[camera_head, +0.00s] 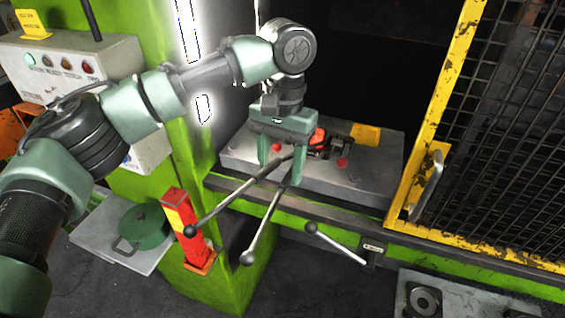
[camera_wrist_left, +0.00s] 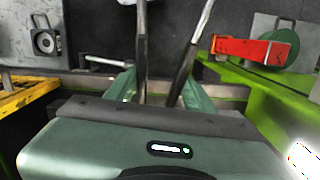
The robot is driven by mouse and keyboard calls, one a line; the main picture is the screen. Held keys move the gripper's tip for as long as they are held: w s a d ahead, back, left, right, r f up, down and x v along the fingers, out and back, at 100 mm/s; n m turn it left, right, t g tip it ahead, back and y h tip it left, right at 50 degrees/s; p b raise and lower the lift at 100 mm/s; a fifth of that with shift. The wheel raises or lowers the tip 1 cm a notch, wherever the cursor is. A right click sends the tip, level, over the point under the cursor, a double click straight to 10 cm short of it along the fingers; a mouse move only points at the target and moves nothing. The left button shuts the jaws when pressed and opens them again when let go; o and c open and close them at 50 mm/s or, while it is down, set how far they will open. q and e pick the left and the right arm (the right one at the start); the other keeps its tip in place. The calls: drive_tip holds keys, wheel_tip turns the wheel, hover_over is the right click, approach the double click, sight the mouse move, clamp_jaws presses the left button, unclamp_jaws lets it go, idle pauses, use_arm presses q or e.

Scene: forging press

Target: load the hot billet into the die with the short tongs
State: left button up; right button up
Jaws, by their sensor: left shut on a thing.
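My left gripper (camera_head: 281,170) is shut on the short tongs (camera_head: 266,222) above the front edge of the grey press bed. Two long handles with ball ends spread toward the front. In the left wrist view the gripper (camera_wrist_left: 161,88) has the dark tong arms (camera_wrist_left: 184,68) between its green fingers. The glowing orange billet (camera_head: 318,138) shows just right of the gripper, beside dark metal at the tongs' far end. I cannot tell whether the jaws grip it. The die is not clearly distinguishable there. My right gripper is not in view.
The press bed (camera_head: 377,177) carries red knobs and a yellow block (camera_head: 366,135). A yellow-framed mesh guard (camera_head: 448,110) stands right. A green press column and red-yellow post (camera_head: 187,226) stand left.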

use_arm(q)
drive_tip(key=shift+s+a+r, duration=0.1)
drive_tip(key=shift+s+a, duration=0.2)
drive_tip(key=shift+s, duration=0.35)
drive_tip(key=shift+s+a+r, duration=0.15)
drive_tip(key=shift+s+a, duration=0.1)
drive_tip(key=shift+s, duration=0.35)
drive_tip(key=shift+s+a+r, duration=0.1)
drive_tip(key=shift+s+a, duration=0.2)
drive_tip(key=shift+s, duration=0.35)
drive_tip(key=shift+c, duration=0.3)
clamp_jaws()
idle(0.7)
drive_tip(key=s+a+r, duration=0.1)
drive_tip(key=s+a, duration=0.2)
drive_tip(key=s, duration=0.4)
drive_tip(key=s+a+r, duration=0.1)
drive_tip(key=s+a, duration=0.3)
drive_tip(key=s, duration=0.4)
drive_tip(key=shift+s, duration=0.3)
